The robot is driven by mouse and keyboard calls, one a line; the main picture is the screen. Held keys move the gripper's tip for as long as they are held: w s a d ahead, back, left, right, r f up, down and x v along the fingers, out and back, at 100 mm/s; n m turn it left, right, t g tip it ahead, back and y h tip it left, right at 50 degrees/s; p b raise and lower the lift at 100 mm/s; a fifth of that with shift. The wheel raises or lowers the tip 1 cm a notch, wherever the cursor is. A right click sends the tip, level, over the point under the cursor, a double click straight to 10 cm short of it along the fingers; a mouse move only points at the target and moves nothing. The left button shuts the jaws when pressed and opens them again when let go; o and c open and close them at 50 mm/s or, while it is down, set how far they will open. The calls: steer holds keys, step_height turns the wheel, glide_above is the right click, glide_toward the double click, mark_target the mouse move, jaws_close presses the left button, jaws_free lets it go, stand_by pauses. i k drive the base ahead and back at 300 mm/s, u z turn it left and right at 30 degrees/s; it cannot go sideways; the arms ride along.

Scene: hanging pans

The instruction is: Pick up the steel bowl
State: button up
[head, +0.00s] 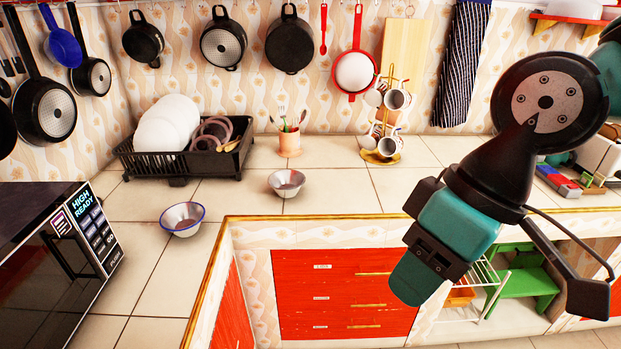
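A small steel-grey bowl (287,182) stands upright on the tiled counter, left of the middle, in front of a utensil cup. A second, pale bowl with a blue rim (182,219) stands nearer and further left, close to the microwave. Both look empty. My gripper (410,288) hangs at the right, pointing down and left in front of the counter edge and drawers. It is well to the right of both bowls and touches neither. Its fingers overlap from this side, so its opening is hidden.
A black dish rack (184,158) with plates stands behind the bowls. A utensil cup (290,142) and a mug stand (381,157) are at the back. A microwave (55,255) is at the front left. Pans hang on the wall. The counter between grey bowl and mug stand is clear.

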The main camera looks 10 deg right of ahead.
mark_target(286, 184)
steer(key=i, duration=1)
steer(key=u, duration=0.35)
